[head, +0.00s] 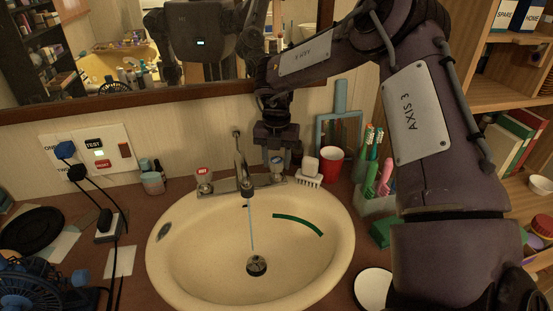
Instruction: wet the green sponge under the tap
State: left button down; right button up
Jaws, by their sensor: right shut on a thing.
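The green sponge (383,232) is a green block on the counter to the right of the basin, partly hidden by my right arm. The tap (242,165) stands at the back of the sink (190,262), and a thin stream of water (251,225) falls from its spout to the drain (257,265). My right gripper (276,152) points down behind the basin and is shut on the right tap knob (278,166). The left knob (204,177) has a red mark and stands free. My left gripper is out of view.
A white brush (308,174), a red cup (330,161) and a holder with toothbrushes (377,204) stand right of the tap. A socket panel (92,155) with cables and a blue fan (40,283) are at left. A green curved strip (298,222) lies inside the basin.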

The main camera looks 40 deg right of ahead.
jog(key=o, duration=1)
jog(key=shift+c, duration=0.2)
